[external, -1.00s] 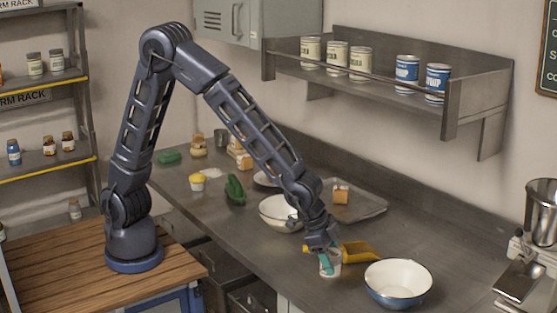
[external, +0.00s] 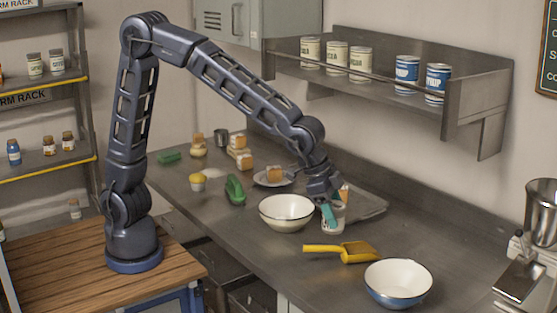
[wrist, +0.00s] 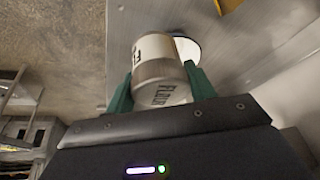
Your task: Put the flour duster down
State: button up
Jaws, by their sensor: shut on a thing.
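My gripper (external: 328,205) points down over the metal counter, its teal fingers closed around the sides of the flour duster (external: 334,222). The duster is a small pale, metallic can. In the wrist view the duster (wrist: 163,75) sits between the two teal fingers, with part of a "FLOUR" label showing. It is just right of the cream bowl (external: 287,212) and in front of the metal tray (external: 368,206). I cannot tell whether its base touches the counter.
A plate with a bread piece (external: 273,177) is behind the cream bowl. A green object (external: 235,190) lies further left. Bare counter (external: 440,240) is open at the right.

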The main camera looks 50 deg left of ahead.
jog(key=w+a+f+n+t+y, duration=0.1)
jog(key=w+a+n, duration=0.2)
jog(key=w+a, duration=1.05)
jog(key=w+a+f+n+y, duration=0.15)
jog(key=w+a+n, duration=0.25)
jog(key=w+a, duration=0.95)
jog(key=s+a+f+n+y, duration=0.1)
jog(key=a+n, duration=0.2)
jog(key=a, duration=1.9)
jog(key=a+f+n+y, duration=0.2)
jog(key=a+n, duration=0.2)
jog(key=a, duration=1.7)
jog(key=w+a+r+n, duration=0.1)
jog(key=w+a, duration=0.6)
jog(key=w+a+f+n, duration=0.1)
jog(key=w+a+f, duration=0.3)
jog(key=w+a, duration=0.4)
jog(key=w+a+f+n, duration=0.1)
jog(key=w+a+f, duration=0.35)
jog(key=w, duration=0.45)
jog(key=shift+y, duration=0.35)
jog(key=shift+a+f, duration=0.15)
jog(key=shift+f, duration=1.55)
jog(key=shift+a+f, duration=0.15)
jog(key=shift+f, duration=1.55)
